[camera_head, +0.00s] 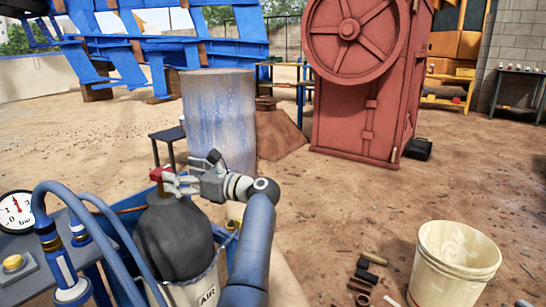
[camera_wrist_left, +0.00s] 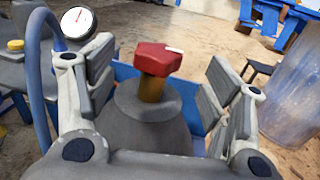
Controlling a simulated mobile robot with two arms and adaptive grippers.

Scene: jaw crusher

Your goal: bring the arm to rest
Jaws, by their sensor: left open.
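My left gripper (camera_head: 182,181) is at the top of a dark grey gas cylinder (camera_head: 172,240) in the head view. In the left wrist view my left gripper (camera_wrist_left: 155,95) is open, with one finger pad on each side of the cylinder's valve. The valve has a red knob (camera_wrist_left: 158,58) with a white mark, on a brass stem. The pads stand apart from the knob, with gaps on both sides. The red knob (camera_head: 160,173) also shows in the head view, partly hidden by the fingers. My right gripper is in neither view.
A pressure gauge (camera_head: 16,211) and blue hoses stand left of the cylinder. A grey-blue drum (camera_head: 220,120) stands behind it. A red jaw crusher (camera_head: 365,90) with a flywheel is farther back. A cream bucket (camera_head: 455,265) stands at right.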

